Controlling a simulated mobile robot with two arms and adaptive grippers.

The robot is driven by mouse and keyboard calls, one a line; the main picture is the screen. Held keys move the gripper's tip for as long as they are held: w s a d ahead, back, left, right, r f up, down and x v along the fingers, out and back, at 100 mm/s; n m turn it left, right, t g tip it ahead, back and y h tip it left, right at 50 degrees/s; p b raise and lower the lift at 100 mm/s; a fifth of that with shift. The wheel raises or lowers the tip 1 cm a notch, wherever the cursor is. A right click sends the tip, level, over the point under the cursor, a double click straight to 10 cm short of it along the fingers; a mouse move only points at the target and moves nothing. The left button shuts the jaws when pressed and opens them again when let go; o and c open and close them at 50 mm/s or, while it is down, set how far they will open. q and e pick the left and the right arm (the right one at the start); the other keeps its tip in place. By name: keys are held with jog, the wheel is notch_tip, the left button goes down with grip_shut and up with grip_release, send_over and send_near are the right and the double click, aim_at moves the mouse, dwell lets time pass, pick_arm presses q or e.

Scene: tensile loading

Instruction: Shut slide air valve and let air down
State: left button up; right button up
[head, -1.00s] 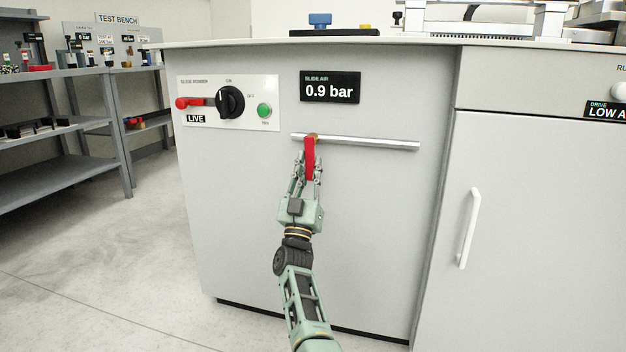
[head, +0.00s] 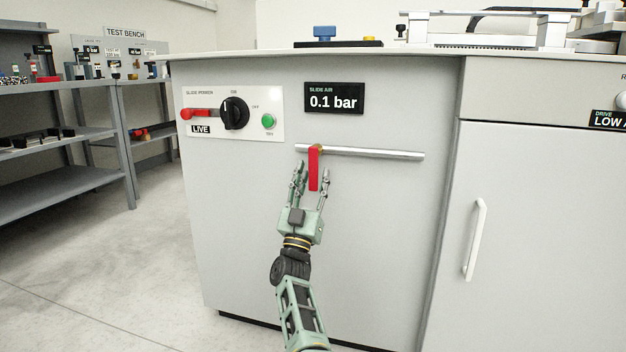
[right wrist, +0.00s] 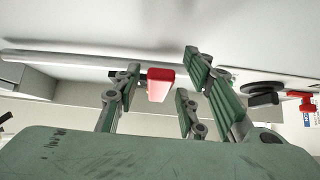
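The slide air valve's red handle (head: 314,170) hangs straight down from the silver pipe (head: 375,153) on the cabinet front, across the pipe. The slide air display (head: 334,98) above it reads 0.1 bar. My right gripper (head: 312,179) is open just below and around the handle's lower end. In the right wrist view the red handle (right wrist: 160,84) shows between the spread fingers, nearer the left one, with a gap to the right fingers. I cannot tell whether a finger touches it. My left gripper is in neither view.
The slide power panel (head: 270,97) with a black rotary knob (head: 234,113), red lever and green button (head: 268,121) is up left; its label reads LIVE. A white door handle (head: 474,240) is at right. Shelves (head: 60,140) stand at far left. Floor on the left is clear.

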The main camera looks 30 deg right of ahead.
jog(key=v, duration=1.2)
jog(key=shift+r, duration=0.1)
